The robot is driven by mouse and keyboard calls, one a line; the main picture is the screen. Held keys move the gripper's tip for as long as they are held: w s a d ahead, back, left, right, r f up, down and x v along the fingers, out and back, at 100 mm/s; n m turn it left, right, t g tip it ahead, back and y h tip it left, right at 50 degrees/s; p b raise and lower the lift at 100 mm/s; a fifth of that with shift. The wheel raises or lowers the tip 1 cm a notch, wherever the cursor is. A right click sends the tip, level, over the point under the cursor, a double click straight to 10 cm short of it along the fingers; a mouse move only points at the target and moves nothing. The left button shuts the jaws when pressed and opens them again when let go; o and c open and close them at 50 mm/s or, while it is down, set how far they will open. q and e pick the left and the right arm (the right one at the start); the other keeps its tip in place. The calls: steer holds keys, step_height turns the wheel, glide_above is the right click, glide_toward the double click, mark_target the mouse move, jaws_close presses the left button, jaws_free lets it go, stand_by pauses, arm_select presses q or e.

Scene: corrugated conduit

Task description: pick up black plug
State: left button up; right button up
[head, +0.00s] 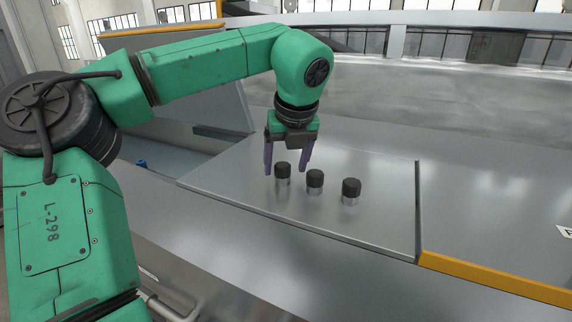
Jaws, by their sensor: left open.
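Three short cylinders with black tops and silver lower parts stand upright in a row on a grey metal plate (230,190). The left black plug (283,171) is at my left gripper, the middle black plug (315,181) is just right of it, and the right black plug (351,188) is farthest right and nearest. My left gripper (286,170) points down with its two purple fingers apart, and the left plug shows between them. I cannot tell whether the fingers touch it. My right gripper is not in view.
A raised metal edge (417,210) bounds the plate on the right, with a yellow-orange strip (490,279) beyond it. A recess with a small blue item (142,163) lies to the left. The plate's front and right parts are clear.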

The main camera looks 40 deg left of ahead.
arm_select(q)
steer(key=shift+a+f, duration=0.25)
steer(key=shift+f, duration=0.1)
steer(key=shift+s+a+f, duration=0.1)
steer(key=shift+s, duration=0.35)
steer(key=c, duration=0.8)
steer(key=shift+w, duration=0.15)
jaws_close()
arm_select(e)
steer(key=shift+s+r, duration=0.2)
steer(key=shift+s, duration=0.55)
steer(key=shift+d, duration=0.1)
